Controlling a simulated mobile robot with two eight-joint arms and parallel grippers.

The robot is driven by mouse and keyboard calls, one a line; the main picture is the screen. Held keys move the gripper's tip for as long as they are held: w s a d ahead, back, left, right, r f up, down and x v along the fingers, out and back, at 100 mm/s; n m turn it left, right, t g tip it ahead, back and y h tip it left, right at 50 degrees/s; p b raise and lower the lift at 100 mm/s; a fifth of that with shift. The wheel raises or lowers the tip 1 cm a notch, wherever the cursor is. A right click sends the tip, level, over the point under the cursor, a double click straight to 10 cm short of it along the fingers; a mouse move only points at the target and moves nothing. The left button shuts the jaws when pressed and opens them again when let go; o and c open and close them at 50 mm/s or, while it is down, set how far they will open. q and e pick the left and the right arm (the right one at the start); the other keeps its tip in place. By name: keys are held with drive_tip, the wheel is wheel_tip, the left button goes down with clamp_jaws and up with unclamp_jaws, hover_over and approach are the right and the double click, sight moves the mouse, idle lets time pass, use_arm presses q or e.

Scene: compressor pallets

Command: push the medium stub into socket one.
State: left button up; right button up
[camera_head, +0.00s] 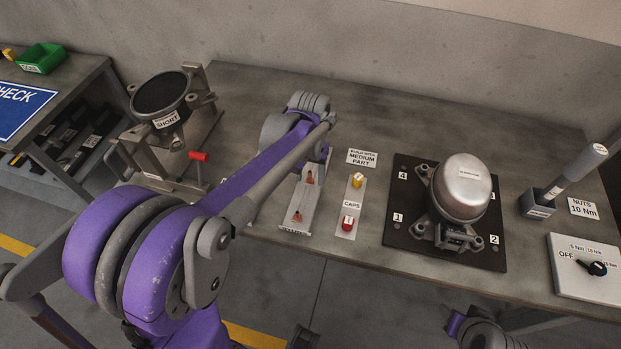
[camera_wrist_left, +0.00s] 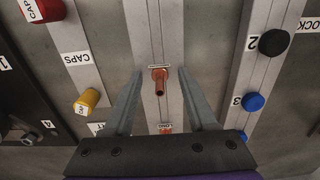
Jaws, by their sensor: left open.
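A copper stub (camera_wrist_left: 160,82) stands on a grey rail between the two fingers of my open left gripper (camera_wrist_left: 160,74) in the left wrist view. The fingers stand to either side of it, and I cannot tell whether they touch it. The label beside it is too small to read. Another copper piece by a LONG label (camera_wrist_left: 166,127) is mostly hidden by the gripper body. In the head view, two copper pieces (camera_head: 297,216) show on the rail, and my left arm hides the fingers. Socket one cannot be made out.
A caps rail (camera_head: 344,230) holds a red and a yellow cap beside the stub rail. A compressor stands on a black pallet (camera_head: 401,235) at right. In the wrist view, black (camera_wrist_left: 273,42) and blue caps stand by numbers 2 and 3. A red-handled clamp (camera_head: 199,156) stands left.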

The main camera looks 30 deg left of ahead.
sight(309, 173)
idle(0.4)
use_arm(q)
clamp_jaws()
drive_tip(key=shift+r, duration=0.15)
use_arm(e)
drive_tip(key=shift+r, duration=0.1)
idle(1.2)
use_arm(q)
drive_tip(key=shift+r+p, duration=1.7)
drive_tip(key=shift+r, duration=1.2)
use_arm(e)
drive_tip(key=r, duration=0.1)
drive_tip(key=w+r, duration=0.1)
drive_tip(key=r, duration=0.2)
drive_tip(key=shift+w+r, duration=0.1)
drive_tip(key=shift+w, duration=0.15)
use_arm(q)
drive_tip(key=shift+s+f, duration=0.1)
drive_tip(key=shift+s, duration=0.05)
use_arm(e)
drive_tip(key=shift+s, duration=0.15)
